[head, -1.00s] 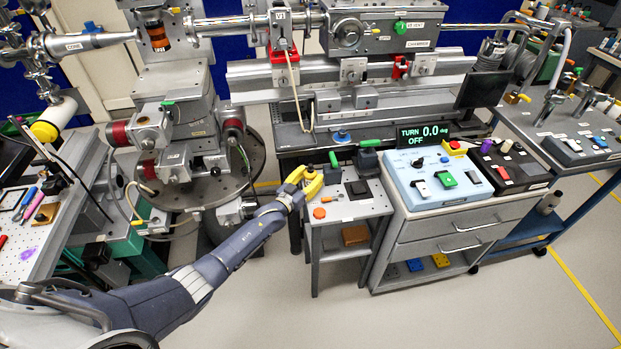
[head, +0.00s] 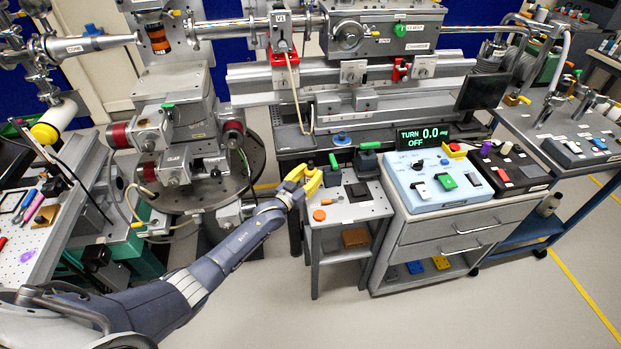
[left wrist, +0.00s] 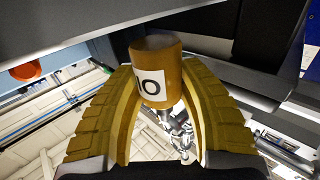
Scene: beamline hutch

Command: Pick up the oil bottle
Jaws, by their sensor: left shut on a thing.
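The oil bottle is an amber-brown cylinder (left wrist: 157,60) with a white label; a letter O shows on it in the left wrist view. My left gripper (head: 305,180), with yellow fingers, is shut on it, one finger on each side. In the head view the gripper is over the left back part of the small grey side table (head: 352,213). The fingers hide most of the bottle there, and I cannot tell whether its base touches the table top. My right gripper is not in view.
Green-handled dark blocks (head: 367,160) stand close to the right of the gripper. A light blue control box (head: 437,180) stands to the right. Floor in front is clear.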

